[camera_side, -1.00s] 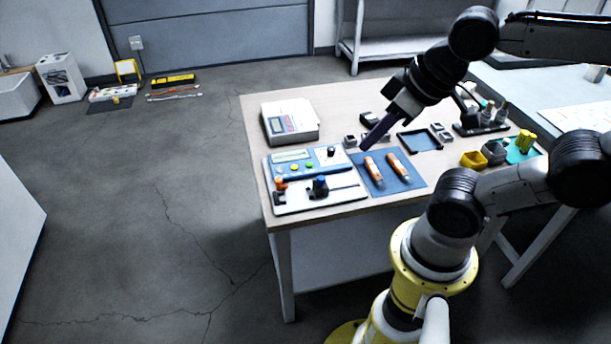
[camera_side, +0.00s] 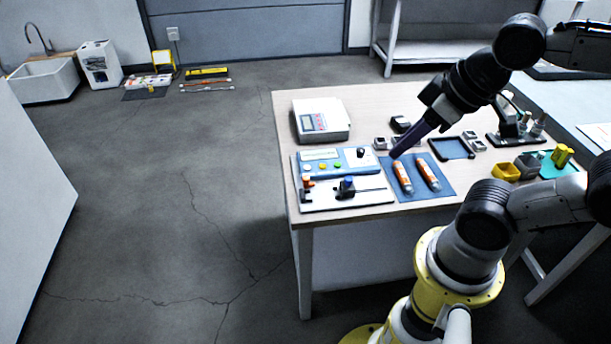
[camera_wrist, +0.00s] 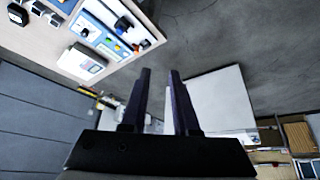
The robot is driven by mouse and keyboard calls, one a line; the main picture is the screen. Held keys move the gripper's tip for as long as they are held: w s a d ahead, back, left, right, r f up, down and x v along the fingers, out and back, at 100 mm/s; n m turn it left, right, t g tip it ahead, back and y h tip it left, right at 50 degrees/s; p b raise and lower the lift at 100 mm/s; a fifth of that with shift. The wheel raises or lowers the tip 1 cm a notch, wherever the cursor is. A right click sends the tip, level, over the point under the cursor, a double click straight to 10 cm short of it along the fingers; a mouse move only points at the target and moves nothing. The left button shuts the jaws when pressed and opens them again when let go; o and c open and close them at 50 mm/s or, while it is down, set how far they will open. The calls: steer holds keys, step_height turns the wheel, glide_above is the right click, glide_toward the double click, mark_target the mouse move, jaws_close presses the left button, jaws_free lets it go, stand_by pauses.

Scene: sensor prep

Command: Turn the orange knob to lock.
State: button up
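The small orange knob (camera_side: 307,182) stands at the left end of a white board (camera_side: 328,204) at the table's front left. A blue-topped black knob (camera_side: 346,187) stands to its right on the same board. My gripper (camera_side: 394,154) is above the table, to the right of the orange knob and apart from it, pointing down and left. In the wrist view my gripper (camera_wrist: 160,72) has its two fingers apart with nothing between them. The board is small at the top of that view, and I cannot tell which way the orange knob is turned.
A blue panel (camera_side: 330,156) with buttons lies behind the board, and a white instrument (camera_side: 320,120) behind that. Two orange-and-white cylinders (camera_side: 402,177) lie on a blue mat (camera_side: 415,193) near my gripper.

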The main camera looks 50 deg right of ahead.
steer(key=shift+o, duration=1.2)
steer(key=shift+w+d+r+n, duration=0.15)
steer(key=shift+r+n, duration=0.1)
steer(key=shift+n, duration=0.25)
steer(key=shift+o, duration=0.7)
steer(key=w+r+n, duration=0.1)
steer(key=w+d+r+n, duration=0.1)
steer(key=n, duration=0.1)
steer(key=shift+w+d+r+h, duration=0.1)
steer(key=shift+w+r+h, duration=0.15)
steer(key=shift+h, duration=0.15)
steer(key=n+g+h, duration=0.3)
steer(key=n+g, duration=0.1)
steer(key=n, duration=0.8)
glide_above(306, 178)
steer(key=s+a, duration=0.2)
steer(key=a, duration=0.3)
step_height(306, 178, down, 8)
steer(key=shift+n+g+h, duration=0.3)
steer(key=shift+n+g, duration=0.4)
steer(key=shift+g, duration=0.1)
steer(key=a+x, duration=0.1)
steer(key=x, duration=0.6)
steer(key=w+a+f+x, duration=0.1)
steer(key=a+x, duration=0.1)
steer(key=x, duration=0.6)
steer(key=w+a+x, duration=0.1)
steer(key=x, duration=0.7)
steer(key=shift+a+f, duration=0.2)
steer(key=shift+f, duration=0.2)
